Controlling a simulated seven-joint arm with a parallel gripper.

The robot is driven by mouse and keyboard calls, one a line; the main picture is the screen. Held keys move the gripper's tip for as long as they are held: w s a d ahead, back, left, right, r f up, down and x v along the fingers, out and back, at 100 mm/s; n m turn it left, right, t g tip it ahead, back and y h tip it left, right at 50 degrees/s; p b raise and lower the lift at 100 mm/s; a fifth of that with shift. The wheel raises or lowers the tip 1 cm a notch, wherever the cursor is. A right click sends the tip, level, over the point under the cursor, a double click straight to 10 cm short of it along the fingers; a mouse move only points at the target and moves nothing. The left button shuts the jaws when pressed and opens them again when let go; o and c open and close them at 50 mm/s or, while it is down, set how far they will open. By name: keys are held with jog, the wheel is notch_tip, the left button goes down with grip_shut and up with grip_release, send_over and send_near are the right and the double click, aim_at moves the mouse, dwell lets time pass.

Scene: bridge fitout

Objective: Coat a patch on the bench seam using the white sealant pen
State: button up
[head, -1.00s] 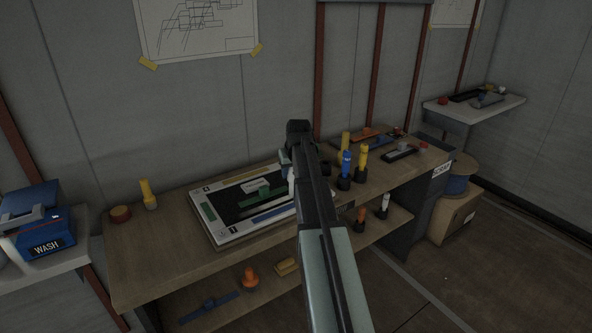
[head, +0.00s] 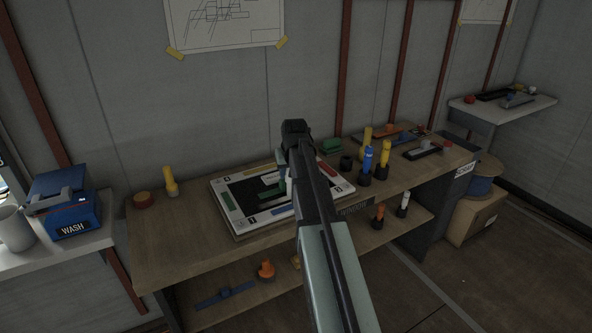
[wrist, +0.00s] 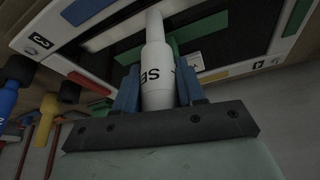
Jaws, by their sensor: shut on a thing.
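The white sealant pen (wrist: 155,48) is held between the blue fingers of my gripper (wrist: 157,76) in the wrist view. Dark letters, partly hidden, show on its barrel, and its narrower end points away from my gripper towards a board. In the head view my arm hides most of the gripper and pen. The wooden bench (head: 160,233) carries this white-rimmed board (head: 238,226) with a black middle and coloured strips. It also shows in the wrist view (wrist: 28,38). I cannot make out the bench seam or tell whether the pen tip touches anything.
Blue (head: 369,158) and yellow (head: 385,153) pens stand in dark holders right of my arm. An orange (head: 379,213) and a white pen (head: 403,203) stand on the lower shelf. A blue WASH box (head: 72,215) is at left. The bench's left front is clear.

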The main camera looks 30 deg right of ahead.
jog(key=shift+a, duration=5.8)
notch_tip(320, 180, up, 8)
